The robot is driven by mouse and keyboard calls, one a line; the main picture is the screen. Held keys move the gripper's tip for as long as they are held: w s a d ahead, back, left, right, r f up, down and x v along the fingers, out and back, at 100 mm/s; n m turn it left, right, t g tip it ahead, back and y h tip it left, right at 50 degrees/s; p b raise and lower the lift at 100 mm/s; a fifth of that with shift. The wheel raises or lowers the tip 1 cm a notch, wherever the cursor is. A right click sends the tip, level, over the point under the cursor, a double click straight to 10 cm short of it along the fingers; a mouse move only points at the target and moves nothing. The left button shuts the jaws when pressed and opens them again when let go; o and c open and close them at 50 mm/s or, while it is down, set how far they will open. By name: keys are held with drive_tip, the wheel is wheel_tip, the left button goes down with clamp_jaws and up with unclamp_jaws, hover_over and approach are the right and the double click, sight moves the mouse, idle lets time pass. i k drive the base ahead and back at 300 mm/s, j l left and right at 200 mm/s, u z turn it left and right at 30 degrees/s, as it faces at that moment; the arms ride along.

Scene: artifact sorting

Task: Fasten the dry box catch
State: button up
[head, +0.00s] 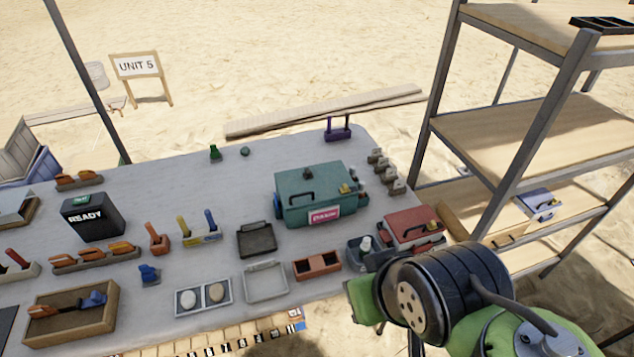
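A teal lidded box (306,192) with a dark handle, a pink label and a small yellow catch (345,188) stands at the right of the grey table. A red box (412,227) with a dark handle and a yellow part is near the table's right edge. A white and blue box (535,204), also with a yellow part, is on the shelf. I cannot tell which is the dry box or read the label. My gripper (362,300) is at the lower right, in front of the table edge and apart from the teal box. Its fingers are not clear.
The grey table (140,200) carries trays, a dark READY box (93,216) and several small coloured tools. An empty grey tray (265,282) lies near the front edge. A metal-framed shelf (530,115) stands at the right. Sand lies behind the table.

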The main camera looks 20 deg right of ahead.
sight(345, 188)
drive_tip(key=i+u, duration=0.1)
drive_tip(key=u, duration=0.4)
drive_tip(key=i+j+u, duration=0.1)
drive_tip(key=u, duration=0.4)
drive_tip(key=i+u, duration=0.1)
drive_tip(key=u, duration=0.4)
drive_tip(key=i+l+u, duration=0.1)
drive_tip(key=u, duration=0.4)
